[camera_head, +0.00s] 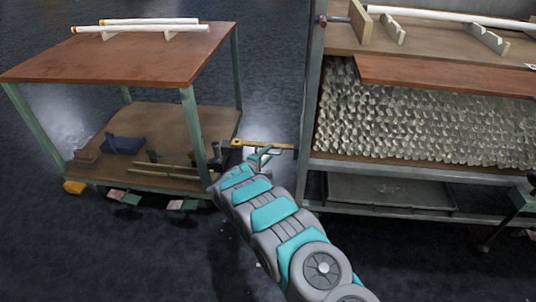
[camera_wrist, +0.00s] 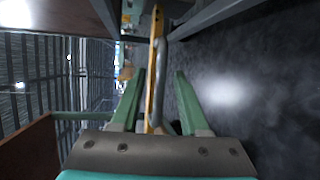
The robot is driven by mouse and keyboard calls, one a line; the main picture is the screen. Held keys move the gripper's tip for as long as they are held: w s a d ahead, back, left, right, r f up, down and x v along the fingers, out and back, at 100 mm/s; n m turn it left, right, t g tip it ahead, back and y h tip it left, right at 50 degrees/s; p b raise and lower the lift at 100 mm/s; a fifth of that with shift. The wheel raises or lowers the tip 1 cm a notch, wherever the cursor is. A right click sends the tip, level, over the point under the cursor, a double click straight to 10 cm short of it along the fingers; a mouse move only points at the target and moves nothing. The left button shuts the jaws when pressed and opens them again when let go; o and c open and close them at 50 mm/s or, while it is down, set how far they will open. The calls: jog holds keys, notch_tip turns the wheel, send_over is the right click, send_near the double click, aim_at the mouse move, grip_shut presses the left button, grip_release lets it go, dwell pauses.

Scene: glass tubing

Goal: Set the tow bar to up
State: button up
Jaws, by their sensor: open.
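The tow bar (camera_head: 280,147) is a thin yellow bar. In the head view it lies about level across the gap between the trolley (camera_head: 130,52) on the left and the rack on the right. My gripper (camera_head: 263,154) is at the bar, near its middle. In the wrist view the bar (camera_wrist: 154,60) runs lengthwise between my two green fingers, with a grey rod or handle (camera_wrist: 161,85) along it. My gripper (camera_wrist: 160,74) is open, with a finger on each side and visible gaps. Whether a finger touches the bar, I cannot tell.
The rack (camera_head: 312,90) at the right holds many glass pieces (camera_head: 420,120). White tubes (camera_head: 140,27) lie on the trolley's top, and a blue item (camera_head: 123,145) is on its lower shelf. The dark floor (camera_head: 130,250) in front is mostly clear.

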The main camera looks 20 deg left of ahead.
grip_shut()
dwell(1.4)
